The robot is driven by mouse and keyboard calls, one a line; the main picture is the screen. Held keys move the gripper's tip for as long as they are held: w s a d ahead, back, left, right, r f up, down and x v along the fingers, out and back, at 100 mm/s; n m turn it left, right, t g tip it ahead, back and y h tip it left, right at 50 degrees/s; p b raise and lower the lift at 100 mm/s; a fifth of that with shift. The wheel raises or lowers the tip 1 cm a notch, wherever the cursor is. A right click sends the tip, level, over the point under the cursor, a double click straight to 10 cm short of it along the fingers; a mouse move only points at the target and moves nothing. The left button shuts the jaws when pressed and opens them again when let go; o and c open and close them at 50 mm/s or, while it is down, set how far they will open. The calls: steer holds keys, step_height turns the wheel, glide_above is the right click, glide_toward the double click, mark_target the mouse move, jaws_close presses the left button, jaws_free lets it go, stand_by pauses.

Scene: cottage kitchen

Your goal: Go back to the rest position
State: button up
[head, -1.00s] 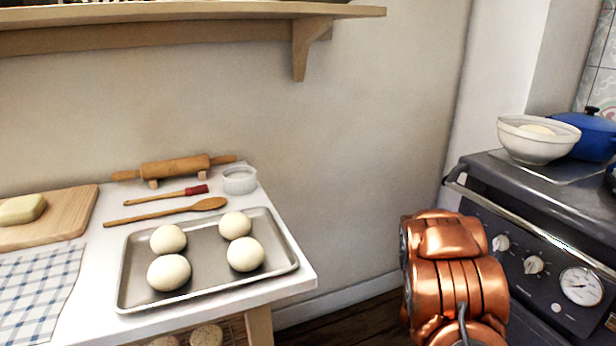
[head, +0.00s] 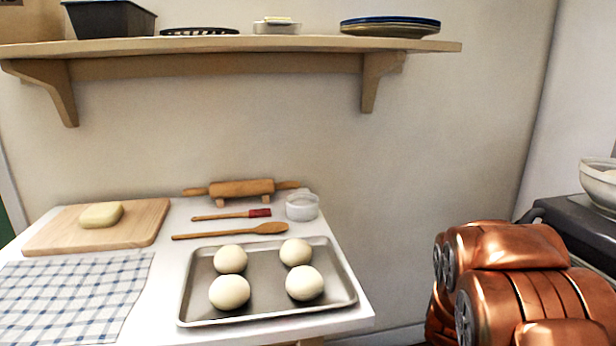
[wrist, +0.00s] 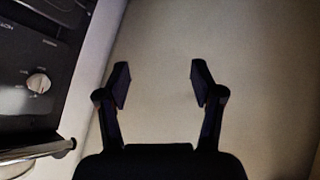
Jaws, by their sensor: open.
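My gripper (wrist: 160,84) shows in the wrist view with its two dark fingers spread apart and nothing between them. It faces a plain pale surface, with the black stove front (wrist: 35,60) on the left of that view. In the head view my copper-coloured arm is folded at the lower right, beside the stove, and the gripper itself is out of that view. The arm is clear of the table.
A white table (head: 150,310) holds a tray (head: 265,316) with several dough balls, a rolling pin (head: 242,188), a wooden spoon (head: 230,231) and a cutting board (head: 60,235). A shelf (head: 240,45) hangs above. A bowl (head: 598,185) stands on the stove at right.

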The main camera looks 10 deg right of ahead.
steer(key=s+a+r+n+g+y, duration=0.1)
steer(key=s+a+g+y, duration=0.15)
steer(key=s+a, duration=0.45)
steer(key=s+a+r+n+g+y, duration=0.1)
steer(key=s+a+y, duration=0.15)
steer(key=a, duration=0.95)
steer(key=s+a+r+n+g+y, duration=0.1)
steer(key=s+a+r+g, duration=0.25)
steer(key=s, duration=0.75)
steer(key=s+a+r+g, duration=0.3)
steer(key=s+a, duration=0.1)
steer(key=s, duration=0.7)
steer(key=s+p+v, duration=0.3)
steer(key=p+v, duration=0.9)
steer(key=s+r+p+v, duration=0.1)
steer(key=s+p+v, duration=0.1)
steer(key=p+v, duration=1.1)
steer(key=shift+s+d+r+t, duration=0.4)
steer(key=shift+s+d+r, duration=0.1)
steer(key=shift+s, duration=0.15)
